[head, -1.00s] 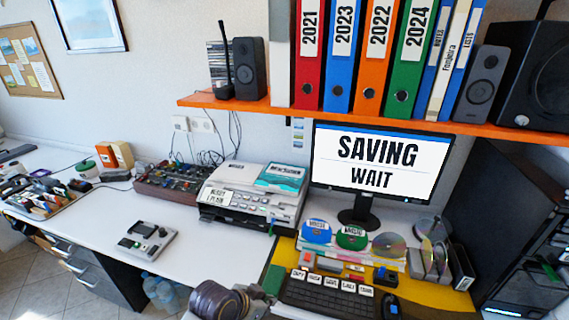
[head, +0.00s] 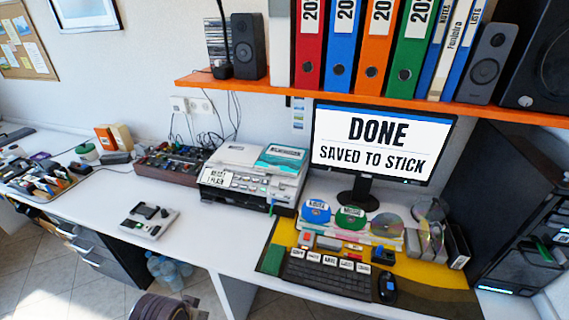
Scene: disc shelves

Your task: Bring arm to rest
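Neither gripper shows in the head view. The monitor (head: 368,150) stands upright at the back of the desk and reads "DONE, SAVED TO STICK". The black keyboard (head: 325,279) with several white-labelled keys lies on the yellow mat (head: 285,236) in front of it, clear of my arm.
A printer (head: 252,178) stands left of the monitor, and a small grey device (head: 148,220) lies on the white desk. The orange shelf (head: 290,93) with binders and speakers overhangs the back. Discs stand behind the keyboard. Bottles (head: 167,270) stand under the desk.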

